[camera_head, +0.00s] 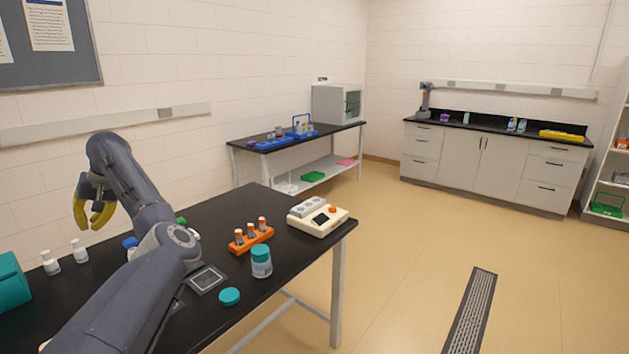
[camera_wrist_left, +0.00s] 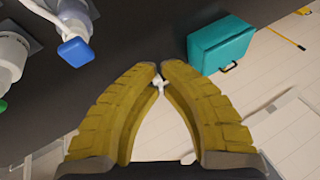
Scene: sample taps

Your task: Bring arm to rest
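My left arm reaches over the near black table in the head view. Its gripper (camera_head: 93,222), with yellow curved fingers, hangs above the table's left part, apart from the bottles there. In the left wrist view the fingertips (camera_wrist_left: 160,68) come almost together in an arch. No object is clearly held between them; a small white shape shows in the gap, and I cannot tell what it is. My right gripper is not in view.
On the black table (camera_head: 235,205) stand an orange tube rack (camera_head: 250,242), a white device (camera_head: 318,222), a teal-lidded jar (camera_head: 261,266), a teal lid (camera_head: 229,296), small white bottles (camera_head: 80,252) and a teal box (camera_head: 10,285). The wall is behind the gripper.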

